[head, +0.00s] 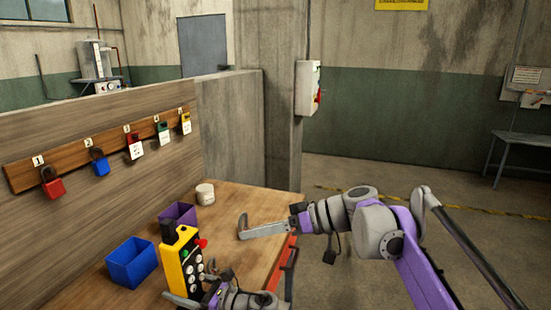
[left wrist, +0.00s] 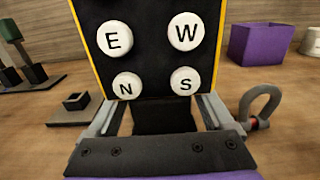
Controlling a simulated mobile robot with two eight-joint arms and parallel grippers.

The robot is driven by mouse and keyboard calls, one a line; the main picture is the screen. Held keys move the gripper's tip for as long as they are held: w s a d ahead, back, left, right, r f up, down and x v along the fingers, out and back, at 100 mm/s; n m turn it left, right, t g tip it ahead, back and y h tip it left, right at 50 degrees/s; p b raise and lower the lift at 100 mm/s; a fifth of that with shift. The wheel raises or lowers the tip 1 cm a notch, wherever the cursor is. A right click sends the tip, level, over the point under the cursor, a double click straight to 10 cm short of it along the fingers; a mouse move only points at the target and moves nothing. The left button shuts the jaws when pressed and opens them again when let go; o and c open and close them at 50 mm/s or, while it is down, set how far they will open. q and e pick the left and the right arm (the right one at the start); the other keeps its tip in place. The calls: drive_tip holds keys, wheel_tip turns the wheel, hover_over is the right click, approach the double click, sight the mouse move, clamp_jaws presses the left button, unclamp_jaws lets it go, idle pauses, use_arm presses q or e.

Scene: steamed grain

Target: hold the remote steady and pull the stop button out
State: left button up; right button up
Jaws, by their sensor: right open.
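The remote (head: 181,262) is a yellow box with a black face, white round buttons and a black top. It stands nearly upright over the table. Its red stop button (head: 202,243) sticks out on the right side near the top. In the left wrist view the remote's face (left wrist: 150,62) shows E, W, N and S buttons; the stop button is out of that view. My left gripper (head: 196,287) has its fingers against both sides of the remote's lower end. My right gripper (head: 242,228) is open and empty, to the right of the stop button and apart from it.
A blue bin (head: 132,262), a purple bin (head: 178,214) and a white tub (head: 205,194) stand on the wooden table (head: 265,203). Several padlocks hang on a rack (head: 90,155) at the left. A grey shackle (left wrist: 260,104) lies right of the left gripper.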

use_arm(q)
drive_tip(key=shift+o, duration=0.7)
drive_tip(key=shift+d, duration=0.1)
